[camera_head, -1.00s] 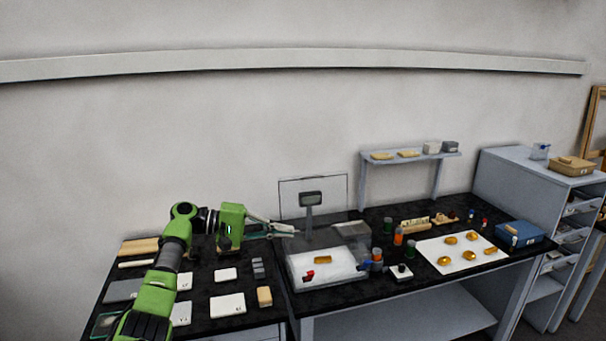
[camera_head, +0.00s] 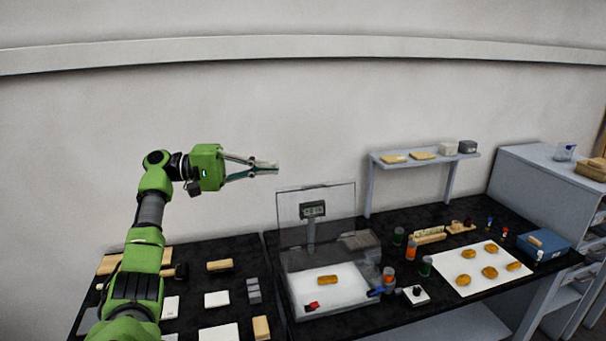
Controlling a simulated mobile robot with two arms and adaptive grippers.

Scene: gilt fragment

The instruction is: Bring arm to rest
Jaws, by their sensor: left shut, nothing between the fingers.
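My left arm, green and black, comes in from the lower left and is raised above the left part of the black table (camera_head: 235,250). My left gripper (camera_head: 277,167) is shut and empty. It points right in front of the bare wall, above the clear box and apart from everything. My right gripper is not in view. A gold piece (camera_head: 328,280) lies on the white floor of the clear-walled box (camera_head: 345,300), which has a small display on a post (camera_head: 312,210).
A white sheet (camera_head: 455,270) with several gold pieces lies at the right, near a blue box (camera_head: 538,244). Small orange and green jars (camera_head: 411,250) stand between. A raised shelf (camera_head: 400,164) stands behind. White tiles (camera_head: 216,299) lie at the left. The air around the gripper is clear.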

